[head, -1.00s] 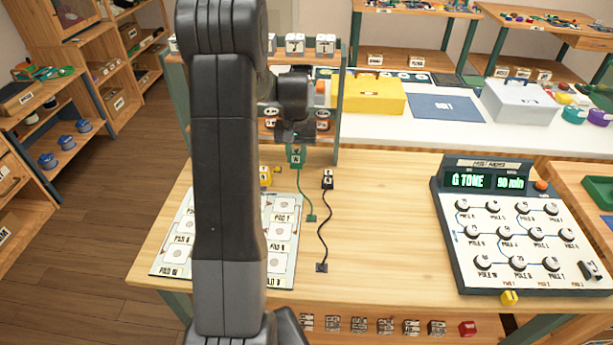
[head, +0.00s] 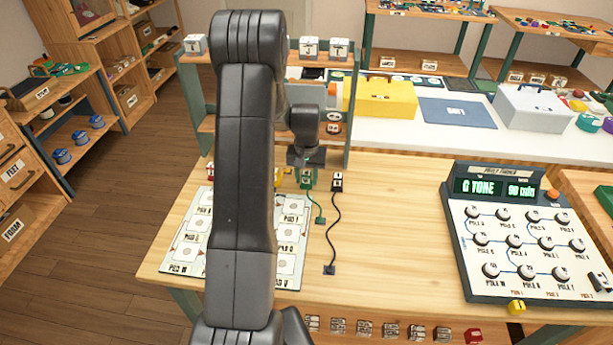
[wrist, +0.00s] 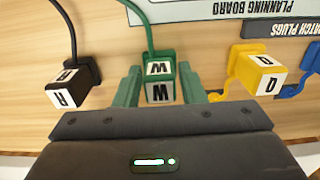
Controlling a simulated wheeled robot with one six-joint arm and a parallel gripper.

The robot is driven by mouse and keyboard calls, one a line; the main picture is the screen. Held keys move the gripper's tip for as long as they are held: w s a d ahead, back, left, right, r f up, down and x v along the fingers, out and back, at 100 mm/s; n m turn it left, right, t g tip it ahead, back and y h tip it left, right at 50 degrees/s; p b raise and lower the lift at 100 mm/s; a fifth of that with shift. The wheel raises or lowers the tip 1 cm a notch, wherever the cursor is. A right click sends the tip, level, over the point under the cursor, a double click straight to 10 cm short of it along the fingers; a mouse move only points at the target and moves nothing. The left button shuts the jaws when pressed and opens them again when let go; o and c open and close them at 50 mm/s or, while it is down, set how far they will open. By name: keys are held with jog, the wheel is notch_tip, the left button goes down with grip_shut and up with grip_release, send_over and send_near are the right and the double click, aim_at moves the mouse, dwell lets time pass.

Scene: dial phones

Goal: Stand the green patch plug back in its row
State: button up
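The green patch plug (wrist: 160,88), marked W, stands upright on the table between my gripper's two green fingers in the wrist view. In the head view the green plug (head: 306,181) is low at the table, its cord running toward the front. My gripper (wrist: 158,90) is around the plug, with narrow gaps between the fingers and its sides, so it looks open. A yellow plug (wrist: 260,70), marked Q, stands to the right. The patch plugs label (wrist: 285,30) is partly cut off.
The planning board (wrist: 190,10) lies beside the plugs, partly hidden by my arm in the head view. A console (head: 520,235) reading G TONE and 90 min stands at the right. A shelf rack (head: 350,120) rises behind the plugs.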

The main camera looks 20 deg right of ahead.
aim_at(306, 173)
jog(key=o, duration=0.3)
jog(key=shift+r, duration=0.15)
notch_tip(306, 173, up, 12)
jog(key=shift+b, duration=0.35)
dwell(0.4)
